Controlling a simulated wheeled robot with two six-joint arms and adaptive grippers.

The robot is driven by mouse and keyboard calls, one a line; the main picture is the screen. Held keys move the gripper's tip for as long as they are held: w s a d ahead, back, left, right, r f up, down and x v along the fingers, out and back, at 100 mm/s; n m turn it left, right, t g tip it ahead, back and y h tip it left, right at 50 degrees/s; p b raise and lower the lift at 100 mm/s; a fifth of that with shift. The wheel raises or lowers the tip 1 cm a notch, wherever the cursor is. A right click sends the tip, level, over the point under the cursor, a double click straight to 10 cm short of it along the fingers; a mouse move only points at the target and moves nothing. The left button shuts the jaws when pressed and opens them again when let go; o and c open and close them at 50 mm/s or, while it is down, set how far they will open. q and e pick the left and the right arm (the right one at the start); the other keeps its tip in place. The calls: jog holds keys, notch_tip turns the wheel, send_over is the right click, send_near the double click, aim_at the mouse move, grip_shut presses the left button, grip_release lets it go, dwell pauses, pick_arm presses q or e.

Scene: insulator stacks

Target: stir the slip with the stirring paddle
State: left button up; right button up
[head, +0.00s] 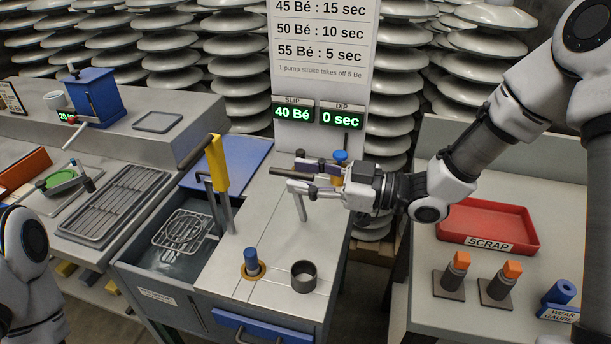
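The slip tank (203,249) stands open left of centre, with a wire rack (182,231) in its grey basin. The slip display (292,113) reads 40 Bé. My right gripper (307,183) is over the back of the grey worktop, pointing left. A dark rod (289,174), perhaps the stirring paddle's handle, lies at its fingers; I cannot tell whether they grip it. A yellow-handled upright (217,164) stands at the tank's right edge. My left arm shows at the left edge; its gripper is out of view.
A blue-topped peg (251,262) and a dark ring (303,276) stand on the front worktop. A red scrap tray (489,226) and two orange-topped pieces (503,281) are on the right bench. A slatted tray (114,205) lies left. The worktop's middle is clear.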

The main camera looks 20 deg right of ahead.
grip_shut()
jog(key=shift+d, duration=0.1)
jog(key=w+d+m+p, duration=0.7)
jog(key=w+d+p, duration=0.1)
jog(key=w, duration=0.4)
jog(key=shift+w+d+m+p, duration=0.25)
jog(key=shift+w+m+p, duration=0.1)
jog(key=shift+p, duration=0.1)
